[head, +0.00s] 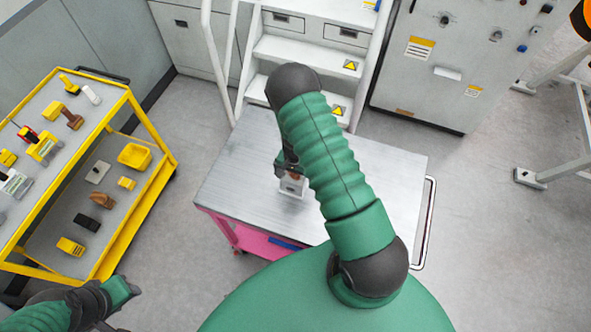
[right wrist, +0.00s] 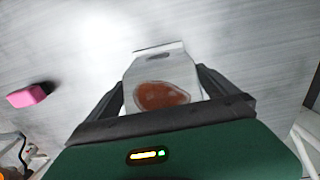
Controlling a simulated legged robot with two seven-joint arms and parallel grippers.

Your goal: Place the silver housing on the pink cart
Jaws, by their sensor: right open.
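The silver housing (head: 292,188) stands on the metal top of the pink cart (head: 240,160), left of the middle. In the right wrist view the housing (right wrist: 160,85) shows a brownish-red rounded face and sits between the two fingers. My right gripper (head: 287,168) is open around the housing, with a finger on each side (right wrist: 160,88). My arm hides part of the cart top. My left gripper (head: 120,308) is at the lower left, away from the cart; whether it is open or shut is unclear.
A yellow cart (head: 150,195) with several tools and parts on two shelves stands at the left. White steps (head: 305,50) and a grey cabinet (head: 430,75) stand behind the pink cart. The cart top's right side is clear.

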